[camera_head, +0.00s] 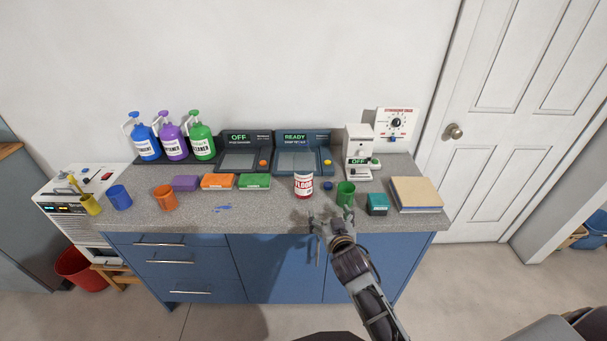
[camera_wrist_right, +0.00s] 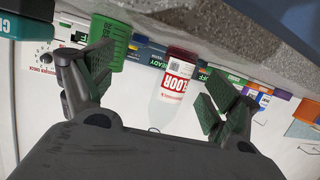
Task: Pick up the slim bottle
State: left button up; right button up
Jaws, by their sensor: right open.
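The bottle (camera_head: 303,187), white with a red lower part and a label reading "FLOOR", stands on the grey counter in the head view. In the right wrist view the bottle (camera_wrist_right: 172,85) shows upside down, with a dark red base and a pale neck, between the fingers and beyond them. My right gripper (camera_head: 329,219) is open and empty at the counter's front edge, a little nearer and to the right of the bottle. Its spread fingers (camera_wrist_right: 165,80) also show in the wrist view, apart from the bottle. My left gripper is not in view.
A green cup (camera_head: 345,194) and a small blue item (camera_head: 327,185) stand close right of the bottle. A green box (camera_head: 255,181) lies left, the READY console (camera_head: 297,160) behind.

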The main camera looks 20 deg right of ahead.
aim_at(306, 180)
jog(key=w+r+t, duration=0.1)
jog(key=w+a+r+t, duration=0.1)
jog(key=r, duration=0.1)
jog(key=w+a+r+t+y, duration=0.1)
jog(key=shift+w+a+r+n, duration=0.15)
jog(key=shift+w+r+n, duration=0.05)
jog(key=shift+w+n, duration=0.1)
jog(key=shift+w+a+r+t+y, duration=0.25)
jog(key=shift+a+r+t+y, duration=0.05)
jog(key=shift+a+r, duration=0.1)
jog(key=shift+w, duration=0.15)
jog(key=shift+w+d+p, duration=0.15)
jog(key=shift+w+p, duration=0.15)
jog(key=shift+w, duration=3.9)
jog(key=shift+w, duration=0.1)
jog(key=shift+w+a+f, duration=0.1)
jog(key=shift+w+f, duration=0.05)
jog(key=shift+w, duration=0.65)
jog(key=shift+w+a+f, duration=0.1)
jog(key=shift+w+f, duration=0.05)
jog(key=shift+w, duration=1.55)
jog(key=shift+c, duration=0.3)
